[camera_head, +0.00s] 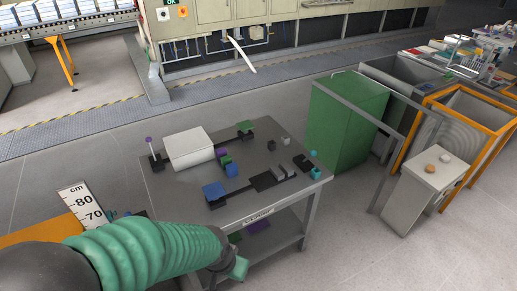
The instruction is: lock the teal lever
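The teal lever (314,153) shows as a small teal round knob at the right edge of the dark grey table (225,178). It stands beside a black base (304,163); the handle's exact position is too small to tell. My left arm comes in from the lower left in a green ribbed sleeve. Its dark wrist end and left gripper (238,267) are at the table's front, low in the picture and well apart from the teal lever. The fingers are too unclear to tell open from shut. My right gripper is not in view.
On the table are a lever with a purple knob (149,140), a white box (189,147), a blue block (214,191), a green-topped piece (245,127) and several small blocks. A green cabinet (345,120) stands close behind the table's right side. Floor is free at front right.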

